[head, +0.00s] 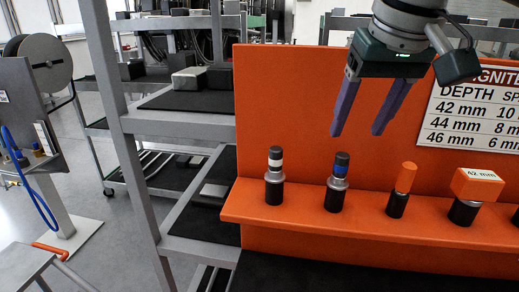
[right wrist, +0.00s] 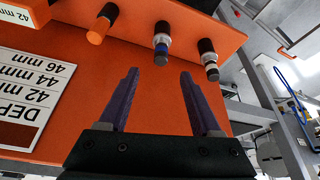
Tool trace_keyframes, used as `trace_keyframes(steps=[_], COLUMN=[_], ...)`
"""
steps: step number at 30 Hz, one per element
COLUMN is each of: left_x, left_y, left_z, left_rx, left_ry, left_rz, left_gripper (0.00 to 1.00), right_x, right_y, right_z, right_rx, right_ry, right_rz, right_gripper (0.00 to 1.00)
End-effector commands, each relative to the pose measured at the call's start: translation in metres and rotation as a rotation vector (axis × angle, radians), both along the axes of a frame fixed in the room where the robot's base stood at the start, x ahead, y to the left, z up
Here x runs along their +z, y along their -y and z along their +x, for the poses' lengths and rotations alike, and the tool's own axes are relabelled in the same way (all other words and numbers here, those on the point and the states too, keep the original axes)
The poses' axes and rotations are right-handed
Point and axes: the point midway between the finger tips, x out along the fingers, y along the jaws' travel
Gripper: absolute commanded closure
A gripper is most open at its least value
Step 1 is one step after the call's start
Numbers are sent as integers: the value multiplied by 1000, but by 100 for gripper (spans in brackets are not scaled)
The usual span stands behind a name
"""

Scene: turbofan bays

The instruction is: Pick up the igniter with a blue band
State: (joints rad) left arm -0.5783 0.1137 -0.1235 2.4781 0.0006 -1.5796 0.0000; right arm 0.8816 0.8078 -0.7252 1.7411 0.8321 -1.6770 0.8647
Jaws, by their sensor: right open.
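The igniter with a blue band (head: 338,181) stands upright on the orange shelf (head: 290,214), with a black base, a metal collar and a dark top. It also shows in the right wrist view (right wrist: 161,45), ahead of the fingers and roughly between them. My right gripper (head: 356,133) is open and empty above it, with its two purple fingers pointing down; the fingers also show in the right wrist view (right wrist: 150,78). They appear apart from the igniter. An igniter with a white band (head: 275,176) stands to its left. My left gripper is not in view.
Right of the blue-banded igniter stand an orange-capped piece (head: 401,190) and an orange block marked 42 mm (head: 477,184) on a black base. An orange panel with a white depth sign (head: 470,110) rises behind the shelf. A grey rack (head: 127,130) stands at left.

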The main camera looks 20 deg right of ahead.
Motion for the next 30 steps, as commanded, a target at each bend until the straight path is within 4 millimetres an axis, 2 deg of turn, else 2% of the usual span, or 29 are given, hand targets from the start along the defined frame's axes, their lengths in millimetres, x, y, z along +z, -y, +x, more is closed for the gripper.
trace_keyframes(steps=[9, 14, 19, 21, 30], left_x=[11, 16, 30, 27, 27], left_y=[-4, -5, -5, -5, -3], left_z=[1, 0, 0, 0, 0], left_rx=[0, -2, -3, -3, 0], left_ry=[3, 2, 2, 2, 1], left_rz=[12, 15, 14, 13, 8], left_gripper=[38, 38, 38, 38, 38], right_x=[-34, -47, -71, -82, -92], right_y=[7, 8, 8, 9, 11], right_z=[15, 19, 24, 28, 33], right_rx=[-13, -12, -12, -11, -9], right_ry=[-2, -2, -3, -1, 3], right_rz=[1, 1, -1, 0, -1], right_gripper=[35, 35, 35, 35, 35])
